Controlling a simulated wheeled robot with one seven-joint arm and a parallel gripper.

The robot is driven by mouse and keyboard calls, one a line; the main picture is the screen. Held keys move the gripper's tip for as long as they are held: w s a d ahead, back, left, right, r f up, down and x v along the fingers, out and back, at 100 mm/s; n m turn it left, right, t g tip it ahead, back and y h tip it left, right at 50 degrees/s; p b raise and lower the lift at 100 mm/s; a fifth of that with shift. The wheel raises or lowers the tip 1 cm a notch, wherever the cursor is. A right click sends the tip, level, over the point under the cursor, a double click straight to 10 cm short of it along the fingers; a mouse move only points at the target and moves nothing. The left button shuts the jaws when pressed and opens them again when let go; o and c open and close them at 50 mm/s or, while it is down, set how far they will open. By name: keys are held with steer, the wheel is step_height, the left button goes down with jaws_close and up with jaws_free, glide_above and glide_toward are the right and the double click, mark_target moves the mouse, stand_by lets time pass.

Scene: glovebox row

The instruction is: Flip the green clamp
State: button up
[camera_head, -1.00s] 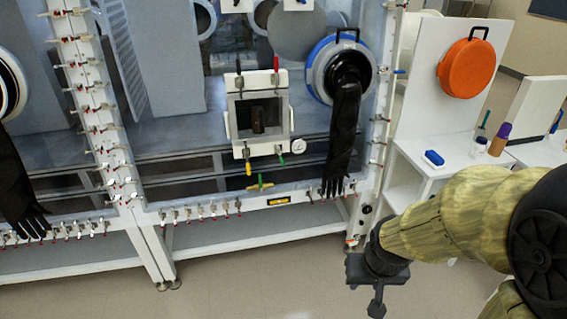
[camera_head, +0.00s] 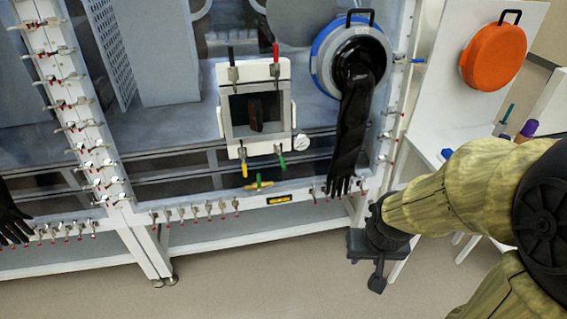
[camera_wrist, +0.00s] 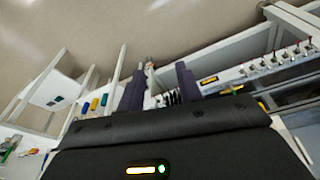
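The green clamp (camera_head: 281,159) is a small handle at the lower right of the framed window hatch (camera_head: 227,118) on the glovebox front. It points downward, with a yellow-handled clamp (camera_head: 244,166) to its left and black (camera_head: 231,57) and red (camera_head: 275,54) ones along the top. My gripper (camera_head: 376,277) is low and to the right of the hatch, well apart from the clamp. In the wrist view my gripper (camera_wrist: 159,88) shows two dark fingers spread apart with nothing held between them. I cannot make out the green clamp in the wrist view.
A black glove (camera_head: 352,130) hangs from the blue-ringed port right of the hatch. Small clamps line the lower frame (camera_head: 195,213). A white side table is behind my arm. The floor (camera_head: 250,285) in front is clear.

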mark_target(283, 164)
steer(key=shift+s, duration=0.1)
steer(key=w+a+f+t+y+b, duration=0.1)
steer(key=w+a+f+t+b, duration=0.15)
steer(key=w, duration=0.45)
steer(key=w+a+f+t+b, duration=0.1)
steer(key=w+a+f+t, duration=0.25)
steer(key=w, duration=0.35)
steer(key=w+a+f+n+t+y+b, duration=0.1)
steer(key=w+a+t+y+b, duration=0.3)
steer(key=a+t, duration=0.4)
steer(key=shift+w+a+t, duration=0.3)
steer(key=shift+w+a, duration=0.4)
steer(key=shift+w, duration=0.2)
steer(key=p+x, duration=0.3)
steer(key=x, duration=1.4)
steer(key=shift+w+a, duration=0.1)
steer(key=shift+w, duration=0.15)
